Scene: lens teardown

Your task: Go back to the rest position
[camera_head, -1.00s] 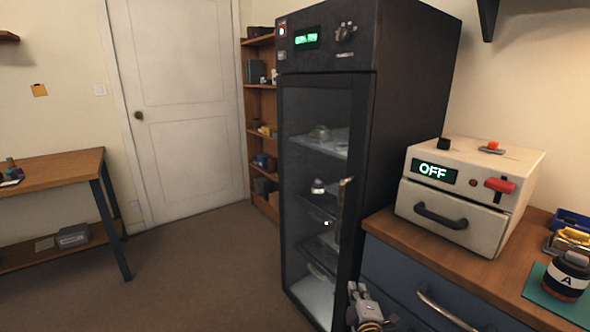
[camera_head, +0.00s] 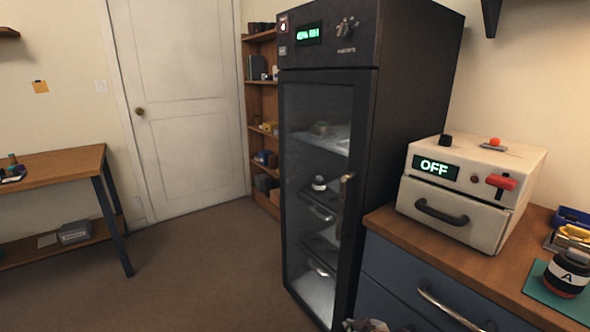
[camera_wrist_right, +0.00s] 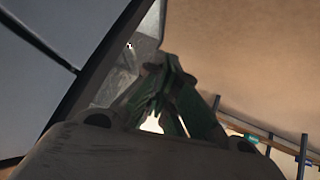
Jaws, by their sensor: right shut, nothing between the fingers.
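My right gripper (camera_wrist_right: 163,75) shows in the right wrist view with its fingers together and nothing between them. In the head view only a small tip of the right gripper (camera_head: 366,325) shows at the bottom edge, in front of the blue drawer unit (camera_head: 385,285). It appears apart from the black glass-door cabinet (camera_head: 415,110), whose door is shut. My left gripper is in neither view.
A white box with a display reading OFF (camera_head: 470,195) stands on the wooden counter (camera_head: 500,280). A table (camera_head: 50,165) stands at the left. The floor (camera_head: 200,275) between is clear.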

